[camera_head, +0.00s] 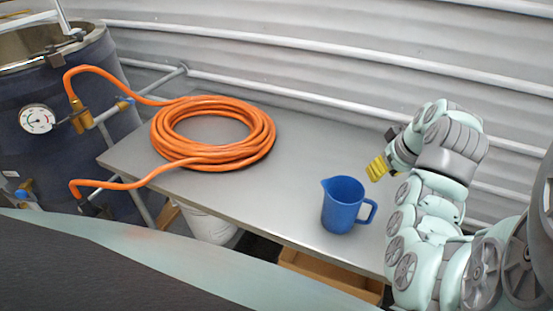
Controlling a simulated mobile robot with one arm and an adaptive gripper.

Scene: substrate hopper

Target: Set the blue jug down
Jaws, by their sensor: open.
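The blue jug (341,208) stands upright on the grey metal table (290,160), near its front edge. Its spout points left and its handle points right. My gripper (376,168), with yellow fingertips, is above and to the right of the jug, apart from it. The gripper is open and nothing shows between its fingers. My arm comes in from the right side of the picture.
A coiled orange hose (213,133) lies on the left part of the table, joined to a dark blue tank (60,150) with a gauge (37,119). A white bucket (208,226) and a cardboard box (330,274) are below. The table between hose and jug is clear.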

